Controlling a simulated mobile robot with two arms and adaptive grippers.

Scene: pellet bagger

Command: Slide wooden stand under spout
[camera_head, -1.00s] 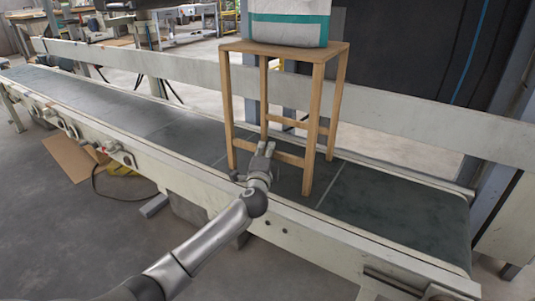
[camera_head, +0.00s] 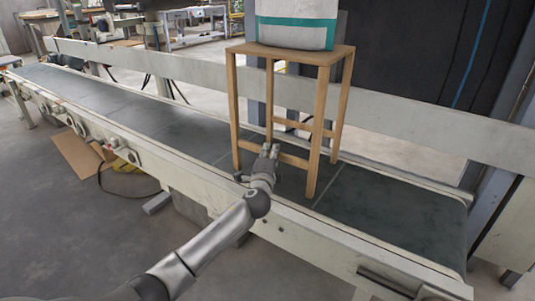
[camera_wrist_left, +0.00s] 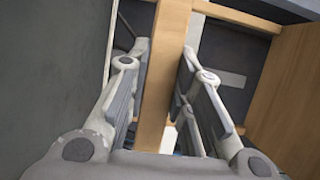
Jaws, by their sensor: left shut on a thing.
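The wooden stand (camera_head: 316,59) is upright on the dark conveyor belt, and a white bag with a teal stripe (camera_head: 297,24) sits on its top. My left gripper (camera_head: 271,151) is at the low front rung of the stand, between its legs. In the left wrist view a wooden bar (camera_wrist_left: 166,75) of the stand runs between the two fingers of my left gripper (camera_wrist_left: 168,72), which is shut on it. The inner finger contact is partly hidden. I cannot make out the spout for certain. My right gripper is not in view.
The conveyor belt (camera_head: 395,215) is clear to the right of the stand and also to its left. A pale guard rail (camera_head: 410,125) runs behind it. Cardboard (camera_head: 76,157) lies on the floor at the left.

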